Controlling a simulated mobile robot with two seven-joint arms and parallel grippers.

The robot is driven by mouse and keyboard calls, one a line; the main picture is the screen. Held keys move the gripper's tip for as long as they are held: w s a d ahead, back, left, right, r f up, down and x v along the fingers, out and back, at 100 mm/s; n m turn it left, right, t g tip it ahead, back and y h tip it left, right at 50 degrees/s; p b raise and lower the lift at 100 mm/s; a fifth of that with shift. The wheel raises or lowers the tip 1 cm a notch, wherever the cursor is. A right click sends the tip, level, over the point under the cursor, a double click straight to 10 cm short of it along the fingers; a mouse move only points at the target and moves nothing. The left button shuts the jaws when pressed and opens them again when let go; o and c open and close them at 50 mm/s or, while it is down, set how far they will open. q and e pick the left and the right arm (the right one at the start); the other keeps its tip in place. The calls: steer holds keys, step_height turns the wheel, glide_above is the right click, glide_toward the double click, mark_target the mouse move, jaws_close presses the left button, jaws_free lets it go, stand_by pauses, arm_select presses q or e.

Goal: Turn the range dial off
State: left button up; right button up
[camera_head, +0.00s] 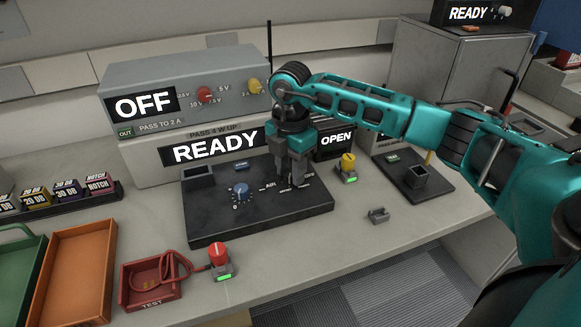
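A dark panel (222,216) lies on the bench in front of a grey box whose screen (215,148) reads READY. A blue dial (241,189) with small marks around it sits on the panel's left half. My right gripper (291,181) points down over the panel's right half, beside white lettering. Its fingers are at or close to the panel. A control there could be hidden by the fingers; I cannot tell whether they hold one. No legible label names the range dial. My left gripper is out of view.
A grey unit with an OFF screen (144,104) and red (204,95) and yellow knobs stands behind.

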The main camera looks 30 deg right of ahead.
steer(key=c, duration=0.6)
steer(key=shift+c, duration=0.2)
